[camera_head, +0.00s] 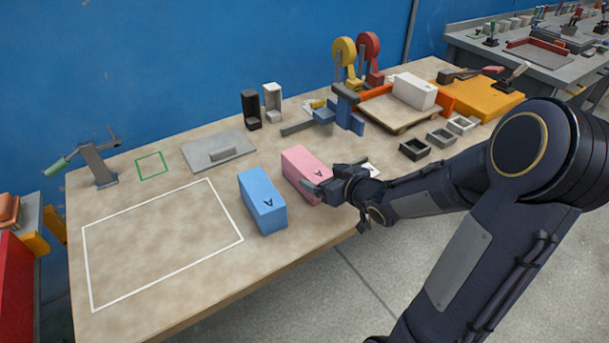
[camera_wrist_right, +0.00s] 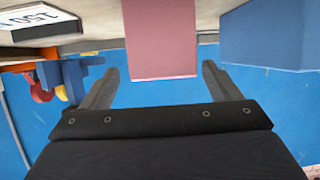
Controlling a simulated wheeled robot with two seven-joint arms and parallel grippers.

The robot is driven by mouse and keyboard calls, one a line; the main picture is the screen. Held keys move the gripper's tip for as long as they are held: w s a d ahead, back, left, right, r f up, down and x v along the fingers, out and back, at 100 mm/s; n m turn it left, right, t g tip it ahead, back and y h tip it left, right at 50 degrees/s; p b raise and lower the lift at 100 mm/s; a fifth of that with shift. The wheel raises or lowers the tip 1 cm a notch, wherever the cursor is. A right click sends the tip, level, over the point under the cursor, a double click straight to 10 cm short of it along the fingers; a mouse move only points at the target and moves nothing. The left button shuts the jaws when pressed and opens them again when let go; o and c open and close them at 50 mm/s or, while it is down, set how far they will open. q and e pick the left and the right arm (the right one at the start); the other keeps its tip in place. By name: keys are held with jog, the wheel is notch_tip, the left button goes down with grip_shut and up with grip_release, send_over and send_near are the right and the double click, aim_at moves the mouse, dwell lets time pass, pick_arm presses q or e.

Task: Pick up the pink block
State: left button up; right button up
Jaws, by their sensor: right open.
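The pink block (camera_head: 305,168) stands on the workbench, right of the blue block (camera_head: 262,200), with a dark mark on its top. My right gripper (camera_head: 331,184) is at the pink block's right front side. In the right wrist view, the pink block (camera_wrist_right: 160,40) shows ahead of the open right gripper (camera_wrist_right: 160,75), between the lines of its two spread fingers. Nothing is held, and I cannot tell whether a finger touches the block. The blue block also shows in the wrist view (camera_wrist_right: 268,35). My left gripper is not in view.
A white outlined rectangle (camera_head: 165,240) lies on the bench (camera_head: 330,220), with clear room inside it.

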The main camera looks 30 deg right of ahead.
aim_at(317, 172)
jog(key=x, duration=0.5)
jog(key=shift+w+a+r, duration=0.1)
jog(key=shift+a+r, duration=0.1)
jog(key=shift+a, duration=0.05)
jog(key=shift+c, duration=0.4)
jog(key=c, duration=1.4)
jog(key=shift+r, duration=0.1)
jog(key=shift+c, duration=0.2)
